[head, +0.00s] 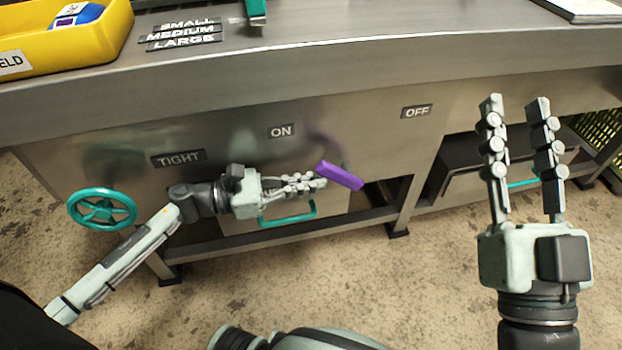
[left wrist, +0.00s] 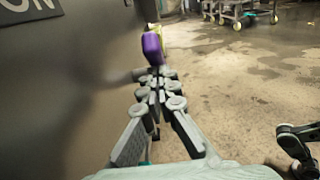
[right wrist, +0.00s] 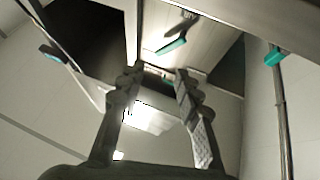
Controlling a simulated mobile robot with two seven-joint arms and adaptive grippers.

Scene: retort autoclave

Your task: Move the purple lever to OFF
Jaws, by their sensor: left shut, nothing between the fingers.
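The purple lever (head: 340,176) sticks out from the grey front panel (head: 370,130), between the ON label (head: 281,131) and the OFF label (head: 417,111). It slants down to the right. My left gripper (head: 322,181) is shut and empty, with its fingertips at the lever's left end; I cannot tell if they touch. In the left wrist view the lever (left wrist: 152,47) stands just beyond the closed fingertips (left wrist: 158,74). My right gripper (head: 517,100) is open and empty, pointing up at the right, in front of the panel's right side.
A teal handwheel (head: 103,208) is on the panel at the left, near a TIGHT label (head: 178,158). A teal drawer handle (head: 287,219) lies below my left gripper. The steel counter edge (head: 330,75) runs above. A yellow bin (head: 100,45) stands on the counter.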

